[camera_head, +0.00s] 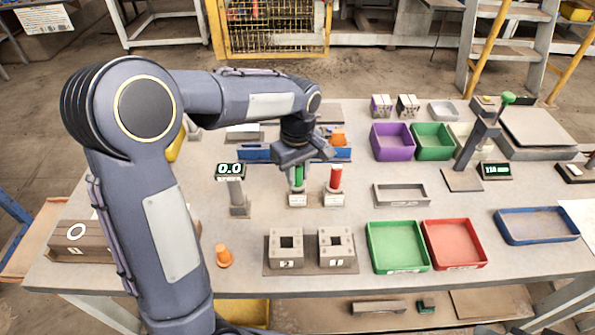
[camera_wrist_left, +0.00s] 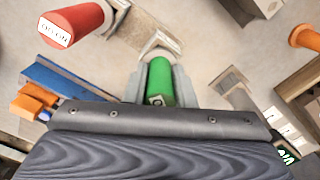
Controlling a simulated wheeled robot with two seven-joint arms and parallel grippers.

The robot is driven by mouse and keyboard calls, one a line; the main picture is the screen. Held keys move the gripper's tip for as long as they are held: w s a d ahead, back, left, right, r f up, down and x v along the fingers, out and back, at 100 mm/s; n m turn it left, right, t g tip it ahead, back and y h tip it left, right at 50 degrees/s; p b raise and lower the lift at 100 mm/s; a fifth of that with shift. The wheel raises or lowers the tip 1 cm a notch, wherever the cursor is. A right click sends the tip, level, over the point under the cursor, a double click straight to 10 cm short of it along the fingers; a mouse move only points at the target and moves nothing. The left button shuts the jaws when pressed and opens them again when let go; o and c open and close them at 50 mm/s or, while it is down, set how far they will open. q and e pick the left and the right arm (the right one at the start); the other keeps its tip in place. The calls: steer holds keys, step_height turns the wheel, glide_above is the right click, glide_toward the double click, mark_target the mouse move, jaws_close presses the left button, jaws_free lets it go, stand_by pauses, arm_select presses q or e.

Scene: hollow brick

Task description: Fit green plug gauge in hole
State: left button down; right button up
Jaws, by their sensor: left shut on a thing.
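The green plug gauge (camera_head: 298,178) stands upright at its small grey holder (camera_head: 297,201) near the middle of the table. My left gripper (camera_head: 297,167) reaches down from above and is shut on its green handle. In the left wrist view the green plug gauge (camera_wrist_left: 159,80) sits between the two fingers of my left gripper (camera_wrist_left: 160,90). I cannot tell whether its lower end is still in the holder. Two grey hollow bricks, the left one (camera_head: 285,258) and the right one (camera_head: 337,258), stand nearer the front, each with a dark square hole on top. My right gripper is not in view.
A red plug gauge (camera_head: 336,179) stands close to the right. A display post (camera_head: 239,200) is on the left and an orange cone (camera_head: 223,255) is nearer the front. Green (camera_head: 372,248) and red (camera_head: 482,247) trays lie right of the bricks.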

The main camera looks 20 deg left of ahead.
arm_select(q)
steer(key=shift+f, duration=0.25)
steer(key=c, duration=1.1)
jaws_free()
step_height(320, 180, up, 8)
steer(key=shift+f, duration=0.15)
